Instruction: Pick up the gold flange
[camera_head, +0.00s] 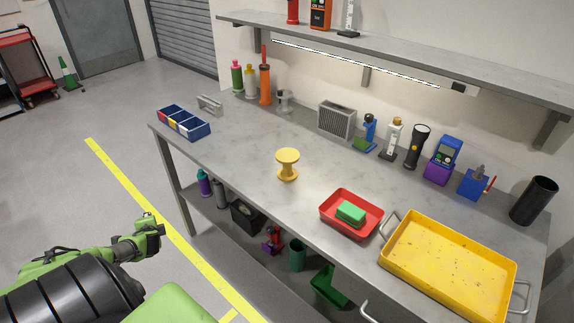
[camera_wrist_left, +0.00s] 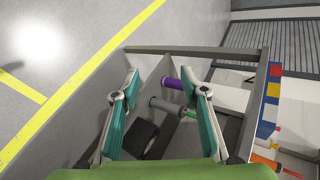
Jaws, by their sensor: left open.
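The gold flange (camera_head: 288,164) is a yellow-gold spool shape with a wide round top and base. It stands upright near the front edge of the grey workbench (camera_head: 243,150) in the head view, with nothing touching it. My left arm comes in at the lower left, over the floor and in front of the bench. In the left wrist view my left gripper (camera_wrist_left: 160,100) is open and empty, its two teal-padded fingers apart. The flange does not show in that view. My right gripper is not in view.
A red tray (camera_head: 335,222) with a green block (camera_head: 351,212) and a yellow tray (camera_head: 420,275) lie right of the flange. A blue bin (camera_head: 190,128) stands at the left end. Tools line the back under a shelf (camera_head: 420,62). Bench around the flange is clear.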

